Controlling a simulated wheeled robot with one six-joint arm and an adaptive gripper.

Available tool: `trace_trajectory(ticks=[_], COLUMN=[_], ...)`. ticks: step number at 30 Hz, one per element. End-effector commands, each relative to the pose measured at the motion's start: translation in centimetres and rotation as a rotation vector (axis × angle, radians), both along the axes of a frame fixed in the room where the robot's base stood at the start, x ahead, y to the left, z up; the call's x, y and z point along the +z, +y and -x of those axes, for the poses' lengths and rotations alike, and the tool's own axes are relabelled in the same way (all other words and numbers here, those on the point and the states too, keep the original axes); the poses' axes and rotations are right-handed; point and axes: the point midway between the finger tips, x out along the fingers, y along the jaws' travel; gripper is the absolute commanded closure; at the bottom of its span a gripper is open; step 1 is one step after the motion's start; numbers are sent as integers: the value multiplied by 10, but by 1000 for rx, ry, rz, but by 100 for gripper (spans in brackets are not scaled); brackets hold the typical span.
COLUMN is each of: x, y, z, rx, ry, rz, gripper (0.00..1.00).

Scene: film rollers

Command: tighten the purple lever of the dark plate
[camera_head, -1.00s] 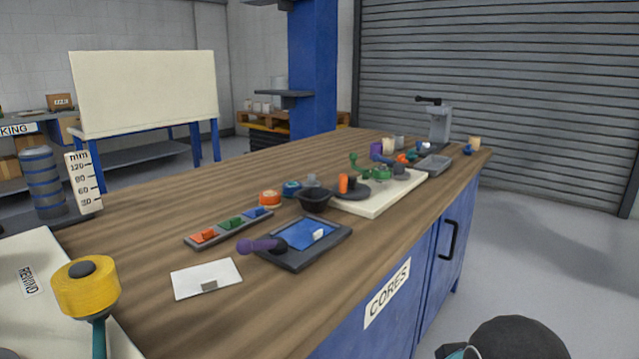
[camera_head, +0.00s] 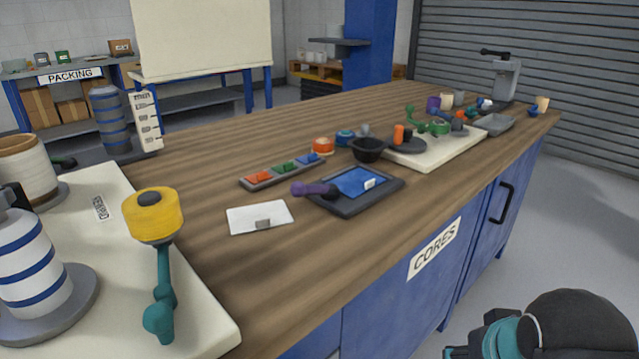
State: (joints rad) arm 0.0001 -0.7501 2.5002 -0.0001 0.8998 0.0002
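The dark plate (camera_head: 378,200) lies flat on the wooden bench, with a blue panel and a small white block on it. The purple lever (camera_head: 317,190) sits at the plate's left corner, its knobbed grip pointing left past the plate's edge. A black and teal part of my own arm (camera_head: 545,330) shows at the bottom right, beyond the bench's front edge and apart from the plate and lever. The fingers of my gripper are not visible.
A white card (camera_head: 260,217) lies left of the plate. A tray of coloured switches (camera_head: 282,171) and a black bowl (camera_head: 368,149) stand behind it. A cream board (camera_head: 450,150) with parts is farther right. Bare wood lies in front.

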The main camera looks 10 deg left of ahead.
Motion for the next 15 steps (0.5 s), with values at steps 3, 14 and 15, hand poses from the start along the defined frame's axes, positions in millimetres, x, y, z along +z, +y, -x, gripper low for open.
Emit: trace_trajectory(ticks=[3,14,15], x=[0,0,0], y=[0,0,0], z=[0,0,0], rx=[0,0,0], ry=[0,0,0], rz=[0,0,0], gripper=[44,44,45])
